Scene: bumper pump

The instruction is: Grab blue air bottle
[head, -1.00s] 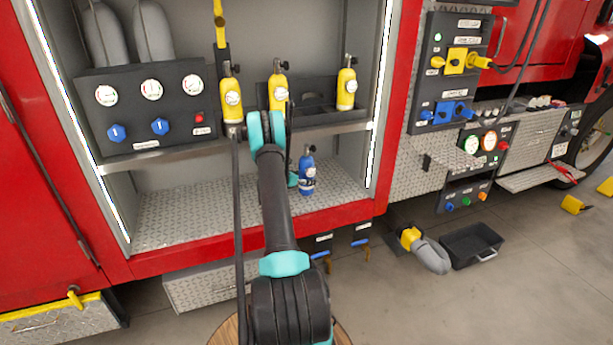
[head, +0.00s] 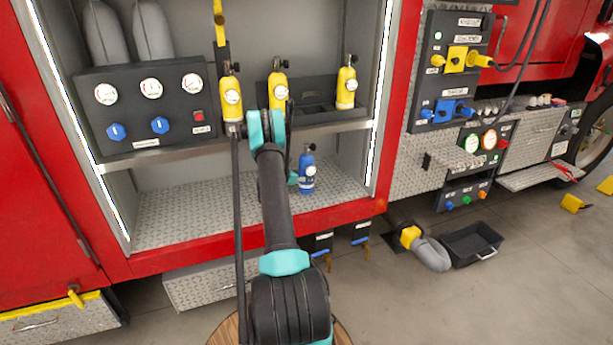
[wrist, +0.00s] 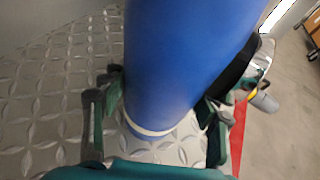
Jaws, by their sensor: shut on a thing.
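The blue air bottle (head: 307,175) stands upright on the lower diamond-plate shelf (head: 185,212) of the red truck's compartment, just right of my arm in the head view. In the wrist view the blue bottle (wrist: 185,60) fills the middle, with a pale ring near its base. My gripper (wrist: 155,125) has one finger on each side of the bottle and is shut on it low down. In the head view my gripper is mostly hidden behind my arm, with a small teal part showing against the bottle's left side.
Yellow bottles (head: 278,85) stand on the upper shelf above the blue bottle. A gauge panel (head: 150,105) is at the upper left. The compartment's red right edge (head: 388,110) stands near the bottle. The lower shelf is clear to the left.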

